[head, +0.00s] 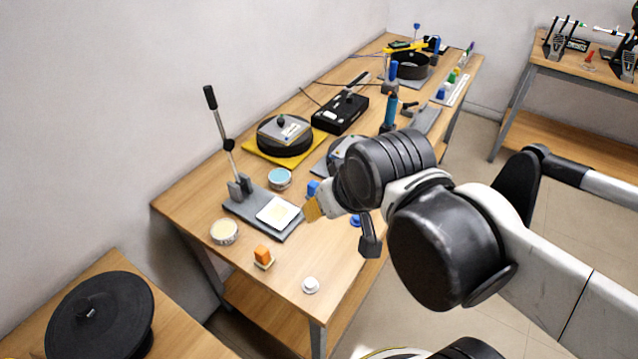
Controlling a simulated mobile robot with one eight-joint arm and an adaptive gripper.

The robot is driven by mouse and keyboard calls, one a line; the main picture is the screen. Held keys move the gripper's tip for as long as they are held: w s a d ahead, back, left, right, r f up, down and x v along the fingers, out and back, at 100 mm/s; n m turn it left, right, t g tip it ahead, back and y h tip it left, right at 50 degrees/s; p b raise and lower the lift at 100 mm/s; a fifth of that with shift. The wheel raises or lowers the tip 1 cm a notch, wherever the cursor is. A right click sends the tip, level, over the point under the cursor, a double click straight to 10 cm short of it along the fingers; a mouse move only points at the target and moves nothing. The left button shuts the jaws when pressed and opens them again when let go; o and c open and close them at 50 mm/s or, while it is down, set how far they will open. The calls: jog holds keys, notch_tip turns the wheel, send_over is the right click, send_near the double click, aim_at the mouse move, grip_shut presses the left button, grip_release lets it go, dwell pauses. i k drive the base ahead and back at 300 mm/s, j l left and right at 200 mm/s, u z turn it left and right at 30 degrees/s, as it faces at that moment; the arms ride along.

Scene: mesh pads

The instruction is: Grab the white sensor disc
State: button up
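The white sensor disc (310,285) is a small round white piece with a raised middle. It lies flat on the near end of the wooden workbench (275,290), close to the front edge. My gripper (369,240) is partly hidden behind the dark wrist of my arm. A dark grey finger part shows below the wrist, above and to the right of the disc and apart from it. The rest of the gripper is too covered to tell whether it is open or shut. The disc is in full view and nothing touches it.
An orange block (262,254) on a pale base stands left of the disc. Behind it are a round tin (224,231) and a grey lever stand (262,215) with a tall upright handle. A tan-ended piece (312,210) shows beside my wrist. The bench around the disc is clear.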

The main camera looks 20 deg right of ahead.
aim_at(310, 286)
jog(key=k+j+u, duration=0.35)
jog(key=k+u, duration=0.15)
jog(key=k, duration=0.15)
jog(key=k+j+u, duration=0.5)
jog(key=k+j, duration=0.1)
jog(key=j, duration=0.05)
